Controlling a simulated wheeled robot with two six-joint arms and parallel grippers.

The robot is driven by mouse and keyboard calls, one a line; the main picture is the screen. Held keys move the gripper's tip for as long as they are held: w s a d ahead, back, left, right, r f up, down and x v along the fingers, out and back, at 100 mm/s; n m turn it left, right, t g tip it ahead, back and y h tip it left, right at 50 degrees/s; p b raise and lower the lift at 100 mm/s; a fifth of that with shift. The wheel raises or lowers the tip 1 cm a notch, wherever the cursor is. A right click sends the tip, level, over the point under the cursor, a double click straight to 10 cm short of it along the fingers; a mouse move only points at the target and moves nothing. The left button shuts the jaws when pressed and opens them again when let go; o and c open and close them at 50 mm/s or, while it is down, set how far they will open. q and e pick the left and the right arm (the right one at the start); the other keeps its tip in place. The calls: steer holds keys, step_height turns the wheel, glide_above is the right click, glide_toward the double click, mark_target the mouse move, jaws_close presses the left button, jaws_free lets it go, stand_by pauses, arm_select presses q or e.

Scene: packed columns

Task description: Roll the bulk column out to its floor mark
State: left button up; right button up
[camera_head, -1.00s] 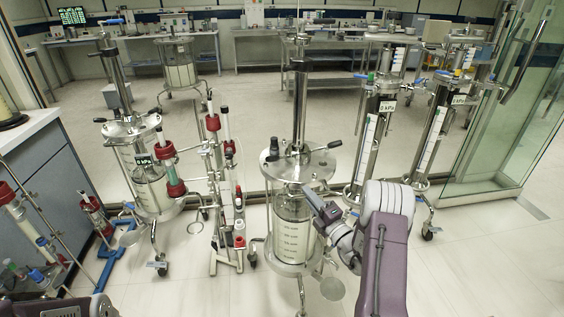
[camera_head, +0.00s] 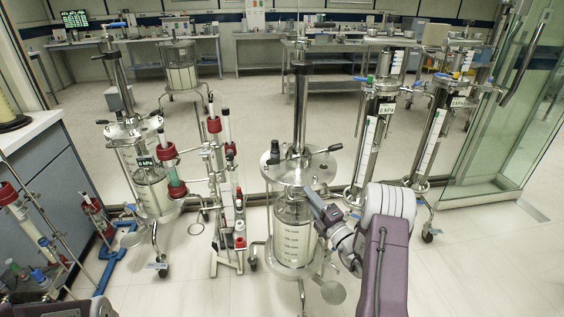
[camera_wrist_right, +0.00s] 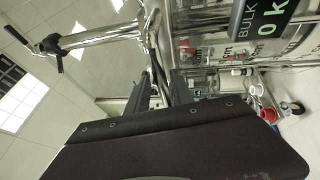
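The bulk column (camera_head: 294,232) stands upright at the centre of the head view, a clear graduated cylinder under a round steel top plate with a tall rod and a side handle. In the right wrist view its dark label (camera_wrist_right: 262,20) reads BULK. My right gripper (camera_head: 313,200) reaches its right side. In the wrist view the two dark fingers (camera_wrist_right: 160,85) lie either side of a metal bar of the column's frame and appear shut on it; the contact is partly hidden. My left gripper is not in view. I cannot pick out the floor mark with certainty.
A rack with red-capped tubes (camera_head: 226,190) stands close left of the column, and another column (camera_head: 150,190) beyond it. Two steel columns (camera_head: 372,140) stand behind right, before a glass door (camera_head: 505,130). A blue-framed cart (camera_head: 118,250) is left. Floor at right front is clear.

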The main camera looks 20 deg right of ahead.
steer(key=shift+s+f, duration=0.1)
steer(key=shift+f, duration=0.05)
steer(key=v, duration=0.9)
stand_by(0.7)
